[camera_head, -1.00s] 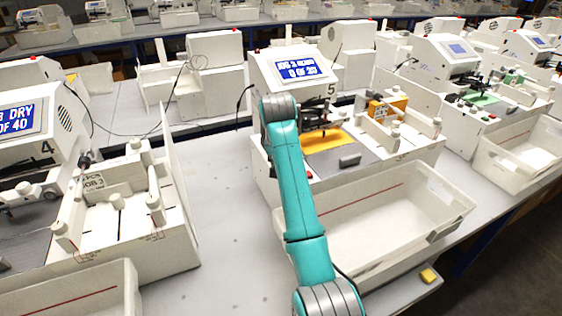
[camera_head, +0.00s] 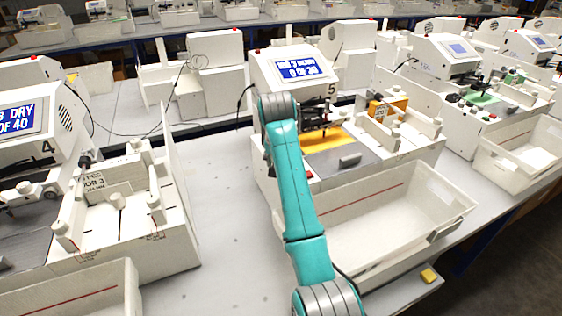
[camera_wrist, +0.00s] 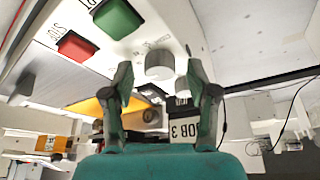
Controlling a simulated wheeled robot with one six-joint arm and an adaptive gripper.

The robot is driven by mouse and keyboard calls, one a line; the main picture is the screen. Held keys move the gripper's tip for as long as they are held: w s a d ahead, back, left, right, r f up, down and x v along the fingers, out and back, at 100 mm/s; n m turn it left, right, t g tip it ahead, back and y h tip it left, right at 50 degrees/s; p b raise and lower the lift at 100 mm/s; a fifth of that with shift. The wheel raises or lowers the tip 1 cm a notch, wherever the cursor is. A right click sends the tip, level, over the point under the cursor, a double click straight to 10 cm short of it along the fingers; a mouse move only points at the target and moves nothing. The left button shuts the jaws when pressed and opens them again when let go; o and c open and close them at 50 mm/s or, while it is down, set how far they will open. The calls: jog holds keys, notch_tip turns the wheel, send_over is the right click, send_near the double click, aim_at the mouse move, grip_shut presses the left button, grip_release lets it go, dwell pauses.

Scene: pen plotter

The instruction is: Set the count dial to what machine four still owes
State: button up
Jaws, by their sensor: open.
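In the wrist view, my gripper (camera_wrist: 160,82) is open, one finger on either side of a pale round dial (camera_wrist: 160,64) on a white panel. I cannot tell whether the fingers touch it. In the head view my arm hides the gripper and dial, at machine 5 (camera_head: 331,89). Machine 5's blue display (camera_head: 302,69) shows a job line and "0 OF" a number that looks like 26, blurred. Machine 4 (camera_head: 46,147) is at the left; its display (camera_head: 18,120), cut by the frame edge, reads "3 DRY" over "OF 40". Its first number is out of view.
A green button (camera_wrist: 117,18) and a red stop button (camera_wrist: 76,46) sit on the same panel, left of the dial. A white bin (camera_head: 452,197) stands before machine 5. Bare table (camera_head: 222,205) lies between the machines. A cable (camera_head: 243,100) hangs at machine 5's left.

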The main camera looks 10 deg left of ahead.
jog(key=v, duration=0.7)
jog(key=shift+r, duration=0.15)
jog(key=shift+s, duration=0.15)
